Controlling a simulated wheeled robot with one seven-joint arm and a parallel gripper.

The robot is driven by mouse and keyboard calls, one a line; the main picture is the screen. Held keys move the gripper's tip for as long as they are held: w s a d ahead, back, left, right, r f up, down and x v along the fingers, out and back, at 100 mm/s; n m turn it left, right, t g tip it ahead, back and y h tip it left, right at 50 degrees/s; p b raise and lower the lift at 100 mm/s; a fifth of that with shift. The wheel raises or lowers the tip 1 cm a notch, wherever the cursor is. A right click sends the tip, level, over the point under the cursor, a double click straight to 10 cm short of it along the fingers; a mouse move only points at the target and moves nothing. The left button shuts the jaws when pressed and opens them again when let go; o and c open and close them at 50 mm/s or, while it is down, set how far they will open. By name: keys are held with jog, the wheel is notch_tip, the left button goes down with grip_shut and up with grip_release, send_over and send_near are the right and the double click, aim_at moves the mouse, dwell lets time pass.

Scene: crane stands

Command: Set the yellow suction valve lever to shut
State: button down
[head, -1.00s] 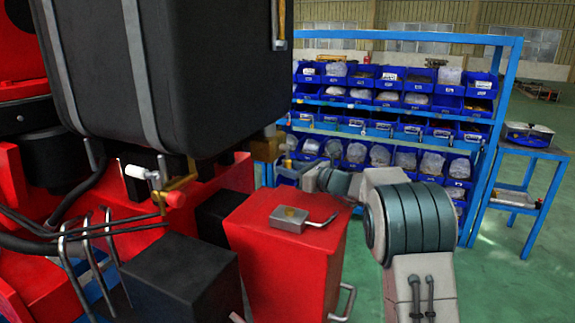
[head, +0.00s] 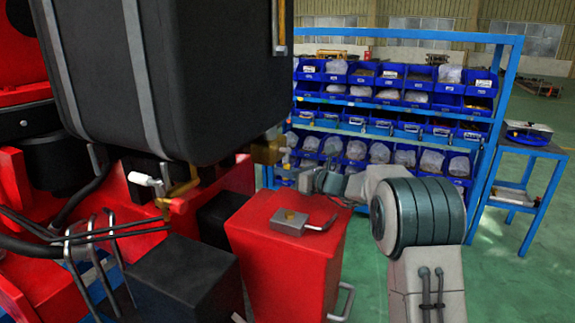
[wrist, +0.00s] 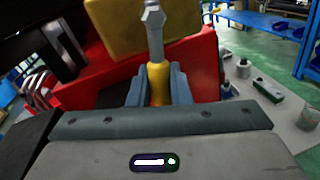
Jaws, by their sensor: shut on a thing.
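The yellow lever (wrist: 157,76) stands between the two grey-blue fingers of my gripper (wrist: 158,88) in the wrist view. The fingers are shut on its yellow grip, and a bare metal stem (wrist: 153,28) runs on beyond it. A large yellow block (wrist: 112,28) is behind the stem, against a red body (wrist: 200,62). In the head view a brass-yellow block (head: 267,150) shows below the black tank, near my arm's end. The held lever and my fingertips cannot be made out clearly there.
The black tank (head: 195,75) hangs above at the left. A red box (head: 268,245) with a metal handle stands in front of my arm. Another small valve (head: 165,188) is at the left.

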jog(key=shift+s+a+r+m+p, duration=0.1)
jog(key=shift+s+r+m+p, duration=0.25)
jog(key=shift+m+p, duration=0.4)
jog(key=shift+s+f+m, duration=0.15)
jog(key=shift+m, duration=0.2)
jog(key=shift+a, duration=0.1)
jog(key=c, duration=1.4)
grip_release()
jog(key=b+v, duration=0.3)
jog(key=v, duration=1.1)
